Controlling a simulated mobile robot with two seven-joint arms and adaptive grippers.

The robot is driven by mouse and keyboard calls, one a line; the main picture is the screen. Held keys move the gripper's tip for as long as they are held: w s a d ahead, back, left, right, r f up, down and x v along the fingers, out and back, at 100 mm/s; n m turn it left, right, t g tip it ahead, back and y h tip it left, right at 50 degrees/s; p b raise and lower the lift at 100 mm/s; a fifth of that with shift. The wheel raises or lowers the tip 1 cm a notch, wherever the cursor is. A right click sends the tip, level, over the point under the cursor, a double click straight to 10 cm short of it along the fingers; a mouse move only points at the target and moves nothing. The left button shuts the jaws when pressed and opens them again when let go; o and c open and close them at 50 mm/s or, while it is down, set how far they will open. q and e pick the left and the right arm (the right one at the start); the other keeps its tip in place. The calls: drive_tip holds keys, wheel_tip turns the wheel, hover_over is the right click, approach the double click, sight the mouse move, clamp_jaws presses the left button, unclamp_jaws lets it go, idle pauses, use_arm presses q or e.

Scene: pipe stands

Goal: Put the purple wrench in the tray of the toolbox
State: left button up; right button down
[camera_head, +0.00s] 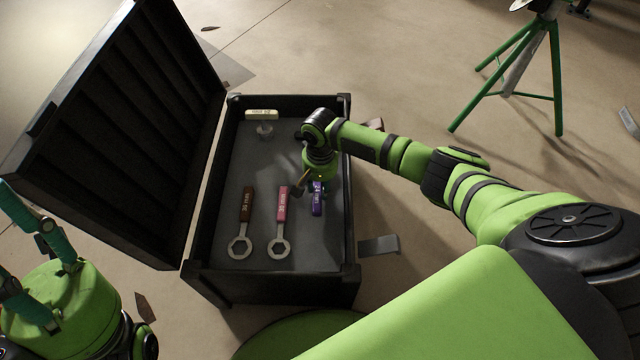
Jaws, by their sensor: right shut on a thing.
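The purple wrench (317,206) is inside the open black toolbox, toward the right side of its grey tray (300,235). Only its purple handle shows clearly; its head is hidden by my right gripper or cannot be made out. My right gripper (316,188) points down into the toolbox and is shut on the purple wrench. I cannot tell whether the wrench touches the tray floor. My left gripper (30,258) is at the lower left, outside the toolbox, with its teal fingers apart and nothing between them.
A brown wrench (245,210) and a pink wrench (282,205) lie side by side left of the purple one. A pale-handled tool (262,116) lies at the tray's far end. The lid (120,130) stands open at left. A green stand (545,75) is at upper right.

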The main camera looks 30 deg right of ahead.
sight(320, 187)
drive_tip(key=shift+f+b, duration=0.4)
drive_tip(key=shift+f, duration=0.45)
drive_tip(key=c, duration=1.7)
unclamp_jaws()
drive_tip(key=shift+o, duration=0.2)
drive_tip(key=o, duration=0.5)
drive_tip(key=shift+c, duration=0.2)
drive_tip(key=o, duration=0.5)
drive_tip(key=shift+o, duration=0.2)
drive_tip(key=shift+r, duration=0.1)
drive_tip(key=shift+r, duration=3.65)
